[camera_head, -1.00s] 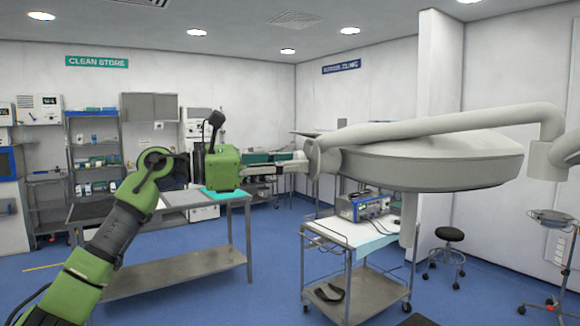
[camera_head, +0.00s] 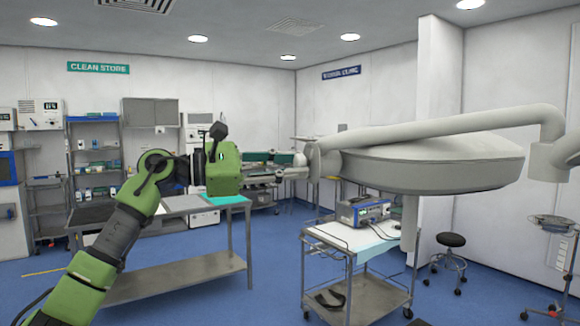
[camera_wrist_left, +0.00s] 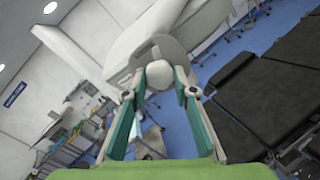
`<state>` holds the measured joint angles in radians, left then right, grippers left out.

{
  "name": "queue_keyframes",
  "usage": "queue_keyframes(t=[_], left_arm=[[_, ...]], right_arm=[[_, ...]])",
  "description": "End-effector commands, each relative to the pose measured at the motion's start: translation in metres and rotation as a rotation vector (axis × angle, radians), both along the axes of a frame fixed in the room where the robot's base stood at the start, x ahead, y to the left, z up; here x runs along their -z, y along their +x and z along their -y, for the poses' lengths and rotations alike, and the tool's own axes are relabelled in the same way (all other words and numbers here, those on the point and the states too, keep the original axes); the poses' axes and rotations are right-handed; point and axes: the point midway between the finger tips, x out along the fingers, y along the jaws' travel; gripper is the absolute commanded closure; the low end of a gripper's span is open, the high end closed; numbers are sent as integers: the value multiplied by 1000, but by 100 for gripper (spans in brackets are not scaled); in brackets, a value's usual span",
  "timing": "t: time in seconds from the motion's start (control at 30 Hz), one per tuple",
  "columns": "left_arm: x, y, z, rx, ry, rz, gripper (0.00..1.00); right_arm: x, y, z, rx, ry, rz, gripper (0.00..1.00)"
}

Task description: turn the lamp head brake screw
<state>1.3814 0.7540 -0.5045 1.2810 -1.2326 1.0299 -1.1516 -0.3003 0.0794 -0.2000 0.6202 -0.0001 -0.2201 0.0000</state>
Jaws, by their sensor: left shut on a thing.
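The surgical lamp head (camera_head: 435,165) is a large pale grey dome on a jointed arm, level with my left gripper in the head view. My left gripper (camera_head: 303,167) reaches in from the left, its tips at the left end of the lamp head. In the left wrist view my left gripper (camera_wrist_left: 160,85) has its two teal-padded fingers on either side of a rounded pale knob, the brake screw (camera_wrist_left: 159,73), and is shut on it. The lamp head (camera_wrist_left: 165,35) lies just beyond the knob. The screw is too small to make out in the head view. My right gripper is not in view.
A steel table (camera_head: 180,280) stands at left below my arm. A trolley (camera_head: 350,240) with a blue-fronted device (camera_head: 362,211) stands below the lamp head. A black stool (camera_head: 450,241) is at right. Dark table pads (camera_wrist_left: 265,95) show at right in the wrist view.

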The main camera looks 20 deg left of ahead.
Motion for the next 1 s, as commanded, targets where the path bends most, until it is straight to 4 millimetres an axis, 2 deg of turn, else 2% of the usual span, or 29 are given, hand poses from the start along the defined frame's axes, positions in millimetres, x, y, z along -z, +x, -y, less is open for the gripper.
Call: queue_keyframes(t=[0.17,0.2,0.27,0.67,0.77,1.0], left_arm=[[2,0,1,1,5,-1,96],[2,0,1,1,5,-1,72],[2,0,0,1,4,-2,57],[1,-2,-3,-2,1,-1,57],[1,-8,-13,-3,1,-2,57],[1,-38,-53,-4,3,-1,57]], right_arm=[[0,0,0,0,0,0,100],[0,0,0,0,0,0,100],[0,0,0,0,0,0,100],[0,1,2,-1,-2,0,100],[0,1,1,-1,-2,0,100],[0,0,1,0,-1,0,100]])
